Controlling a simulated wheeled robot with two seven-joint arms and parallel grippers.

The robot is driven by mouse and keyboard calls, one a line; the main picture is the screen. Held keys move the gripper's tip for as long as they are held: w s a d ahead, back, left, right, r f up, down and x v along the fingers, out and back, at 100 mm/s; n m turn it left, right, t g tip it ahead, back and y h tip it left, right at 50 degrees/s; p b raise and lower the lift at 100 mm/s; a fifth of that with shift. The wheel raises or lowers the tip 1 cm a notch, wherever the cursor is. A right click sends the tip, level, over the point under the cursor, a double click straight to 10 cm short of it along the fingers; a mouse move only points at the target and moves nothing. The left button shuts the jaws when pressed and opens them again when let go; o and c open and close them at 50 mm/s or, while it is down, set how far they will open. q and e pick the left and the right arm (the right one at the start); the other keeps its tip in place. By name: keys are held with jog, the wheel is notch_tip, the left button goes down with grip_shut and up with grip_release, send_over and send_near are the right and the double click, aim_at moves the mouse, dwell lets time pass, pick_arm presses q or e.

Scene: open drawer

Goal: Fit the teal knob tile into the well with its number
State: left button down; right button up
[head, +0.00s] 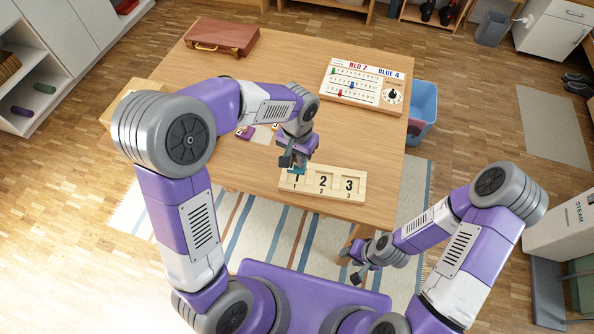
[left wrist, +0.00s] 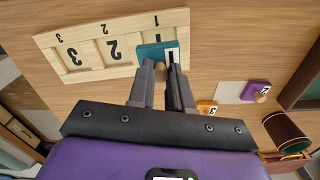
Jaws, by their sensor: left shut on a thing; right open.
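The wooden number board (head: 323,197) lies near the table's front edge, with wells marked 1, 2 and 3 in a row. It also shows upside down in the left wrist view (left wrist: 90,70). My left gripper (head: 292,163) is shut on the teal knob tile (left wrist: 152,50) at the board's 1 end. The tile's white label carries a dark stroke that looks like a 1. The tile covers part of the 1 well; whether it is seated or just above cannot be told. The fingers hide most of its knob. My right gripper (head: 352,270) is open and empty, off the table's front edge.
A purple tile (left wrist: 257,92) and an orange tile (left wrist: 207,107) lie on the table beyond the board. A brown cup (left wrist: 287,135) shows near them. A red-brown case (head: 222,36) and a scoreboard (head: 363,85) stand at the back. A blue bin (head: 423,108) is right of the table.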

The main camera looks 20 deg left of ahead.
pick_arm(q)
jog(key=shift+f+b, duration=0.9)
jog(key=shift+f, duration=1.85)
jog(key=shift+f, duration=0.15)
jog(key=c, duration=1)
grip_release()
jog(key=shift+c, duration=0.2)
notch_tip(320, 180, up, 12)
jog(key=p, duration=0.4)
jog(key=shift+r, duration=0.2)
